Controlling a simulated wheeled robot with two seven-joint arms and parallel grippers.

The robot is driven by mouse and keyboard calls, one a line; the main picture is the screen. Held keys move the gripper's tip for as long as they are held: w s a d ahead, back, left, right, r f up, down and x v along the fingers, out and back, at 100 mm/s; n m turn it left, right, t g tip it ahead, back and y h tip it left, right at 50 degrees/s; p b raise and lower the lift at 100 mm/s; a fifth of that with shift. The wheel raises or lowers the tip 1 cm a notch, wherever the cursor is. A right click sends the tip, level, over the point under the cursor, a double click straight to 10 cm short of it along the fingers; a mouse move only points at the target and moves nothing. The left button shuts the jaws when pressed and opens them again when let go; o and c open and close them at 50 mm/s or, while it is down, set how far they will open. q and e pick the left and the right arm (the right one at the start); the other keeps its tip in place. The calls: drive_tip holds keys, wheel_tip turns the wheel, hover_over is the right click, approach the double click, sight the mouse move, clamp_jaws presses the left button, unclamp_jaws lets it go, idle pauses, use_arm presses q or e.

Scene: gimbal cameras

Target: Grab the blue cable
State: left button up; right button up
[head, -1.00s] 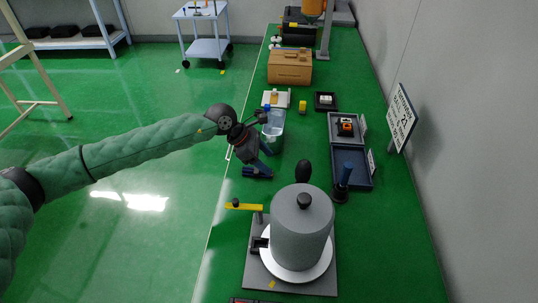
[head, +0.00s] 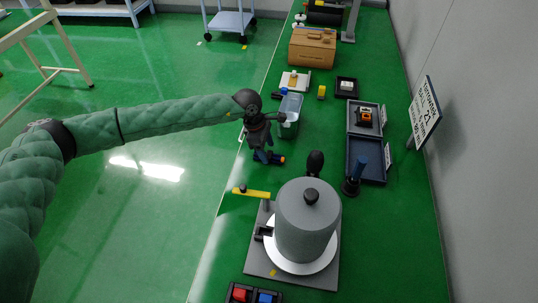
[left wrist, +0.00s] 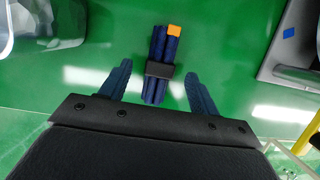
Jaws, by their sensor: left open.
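The blue cable (left wrist: 155,75) is a short dark blue bundle with a black band around it and an orange end. In the left wrist view it lies on the green bench top between my spread fingers, apart from both. In the head view only part of the cable (head: 277,158) shows, with its orange end, beside my fingers. My left gripper (left wrist: 160,88) is open and empty, with a finger on each side of the bundle. In the head view the left gripper (head: 263,150) points down at the bench near its left edge. My right gripper is not in view.
A clear bin (head: 290,106) stands just behind the gripper. A large grey cylinder (head: 307,225) on a base plate stands in front, with a yellow bar (head: 252,193) reaching left. Trays (head: 366,172) and a blue-handled tool (head: 354,176) lie to the right, near the wall.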

use_arm(q)
drive_tip(key=shift+x, duration=0.8)
drive_tip(key=shift+a, duration=0.1)
drive_tip(key=c, duration=1.1)
